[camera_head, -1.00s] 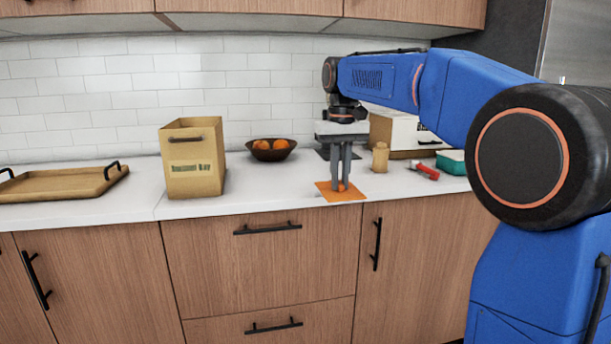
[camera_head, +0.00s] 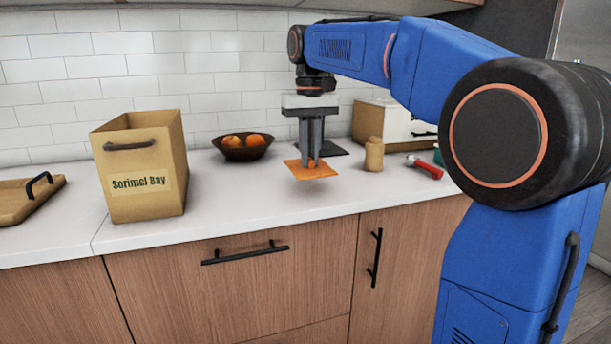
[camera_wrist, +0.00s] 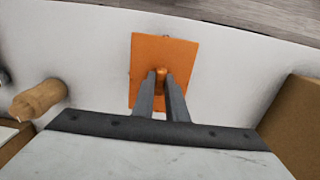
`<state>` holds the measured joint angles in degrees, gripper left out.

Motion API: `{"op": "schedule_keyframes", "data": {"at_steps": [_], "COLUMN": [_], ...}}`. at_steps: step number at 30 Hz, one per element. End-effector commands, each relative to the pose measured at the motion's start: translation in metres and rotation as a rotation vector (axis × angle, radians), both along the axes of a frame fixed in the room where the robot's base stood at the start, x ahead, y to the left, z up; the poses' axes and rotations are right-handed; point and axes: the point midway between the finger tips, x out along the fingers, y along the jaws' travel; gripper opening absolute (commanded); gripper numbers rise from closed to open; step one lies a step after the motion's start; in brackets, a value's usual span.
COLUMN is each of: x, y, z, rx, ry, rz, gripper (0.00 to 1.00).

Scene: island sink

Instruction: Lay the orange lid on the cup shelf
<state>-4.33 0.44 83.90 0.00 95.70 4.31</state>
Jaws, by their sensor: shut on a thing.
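The orange lid (camera_head: 311,172) is a flat square plate with a small knob. My gripper (camera_head: 312,164) points straight down and is shut on the lid's knob. The lid hangs level a little above the white counter, with a faint shadow under it in the head view. In the wrist view the lid (camera_wrist: 163,60) lies beyond the fingertips of my gripper (camera_wrist: 162,82), knob between them. I cannot make out a cup shelf in these frames.
A cardboard-coloured box labelled "Sorimel Bay" (camera_head: 150,180) stands left on the counter. A dark bowl of orange fruit (camera_head: 243,148) is behind. A wooden bottle-like piece (camera_head: 374,155) and a red-handled tool (camera_head: 425,167) are right. A tray (camera_head: 25,200) lies far left.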

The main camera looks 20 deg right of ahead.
Motion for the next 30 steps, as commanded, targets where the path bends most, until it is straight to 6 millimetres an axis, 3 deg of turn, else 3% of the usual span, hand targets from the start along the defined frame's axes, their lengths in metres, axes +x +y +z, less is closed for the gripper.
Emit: {"op": "schedule_keyframes", "data": {"at_steps": [8, 16, 28, 29, 30], "x": [0.0, 0.0, 0.0, 0.0, 0.0], "y": [0.0, 0.0, 0.0, 0.0, 0.0], "z": [-0.02, -0.053, -0.058, -0.057, -0.057], "rx": [0.0, 0.0, 0.0, 0.0, 0.0], "ry": [0.0, 0.0, 0.0, -0.001, -0.001], "rz": [0.0, 0.0, 0.0, 0.0, 0.0], "gripper": [0.0, 0.0, 0.0, 0.2, 0.29]}}
